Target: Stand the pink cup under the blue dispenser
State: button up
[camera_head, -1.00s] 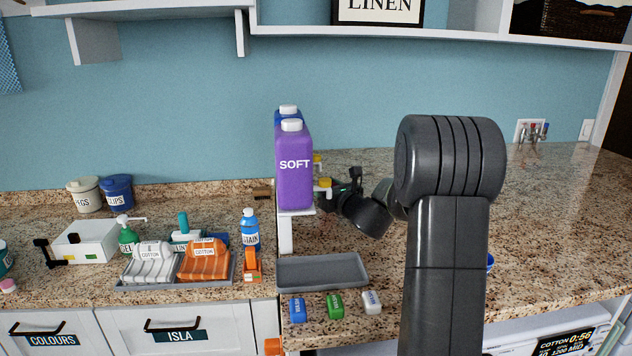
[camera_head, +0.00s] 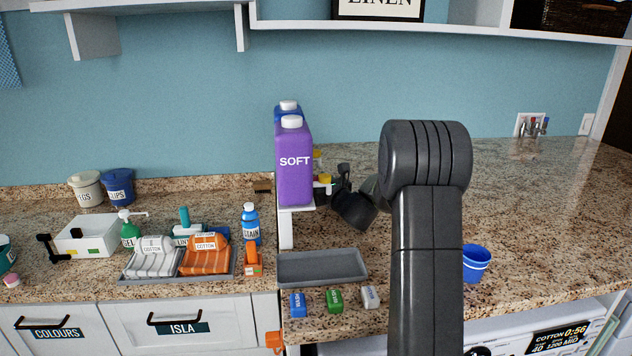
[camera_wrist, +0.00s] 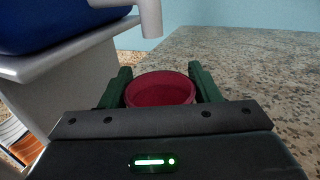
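The blue dispenser (camera_head: 289,108) stands mostly hidden behind the purple SOFT dispenser (camera_head: 294,165) on a raised white stand. In the wrist view, a dark blue container (camera_wrist: 50,22) sits on a pale shelf at upper left, with a white spout (camera_wrist: 150,17) pointing down. The pink cup (camera_wrist: 160,90) is upright between the green fingers of my gripper (camera_wrist: 160,88), which touch it on both sides. The cup is close to the spout, a little below it in the picture. In the head view, my gripper (camera_head: 342,184) is beside the dispensers; the cup is hidden there.
A blue tub (camera_head: 476,264) stands right of my arm. The counter (camera_head: 550,210) at right is largely clear.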

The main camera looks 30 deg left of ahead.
jog(key=shift+o, duration=1.1)
jog(key=shift+r, duration=0.2)
jog(key=b+v, duration=0.3)
jog(key=v, duration=0.9)
jog(key=shift+s+f, duration=0.1)
